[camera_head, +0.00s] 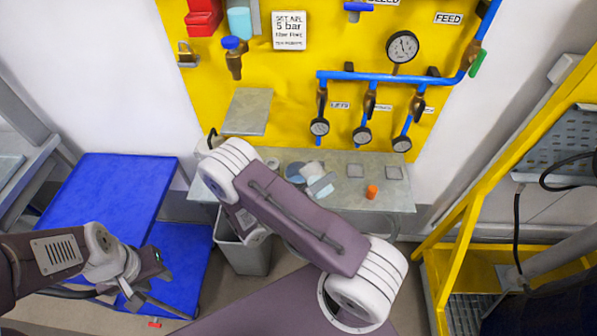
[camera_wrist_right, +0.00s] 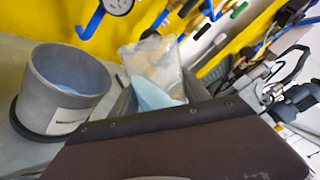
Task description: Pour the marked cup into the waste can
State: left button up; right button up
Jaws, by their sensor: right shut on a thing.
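The marked cup (camera_wrist_right: 66,92) is grey with a white label and a dark ring low on it. It is large and near in the right wrist view, mouth up and slightly tilted there, with something bluish inside.
The grey bench (camera_head: 345,195) against the yellow board carries an orange piece (camera_head: 372,191) and several small items. A blue platform (camera_head: 115,195) stands at the left. Yellow stairs (camera_head: 455,215) stand at the right.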

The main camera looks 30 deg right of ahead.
jog(key=shift+w+f, duration=0.1)
jog(key=shift+w, duration=0.05)
jog(key=shift+s+n, duration=0.2)
jog(key=shift+n, duration=0.1)
jog(key=shift+w+f+n, duration=0.1)
jog(key=shift+w+n, duration=0.05)
jog(key=shift+n, duration=0.15)
jog(key=shift+f+n, duration=0.1)
jog(key=shift+n, duration=0.3)
dwell(0.3)
jog(key=shift+f+n, duration=0.15)
jog(key=shift+n, duration=0.25)
jog(key=shift+b, duration=0.35)
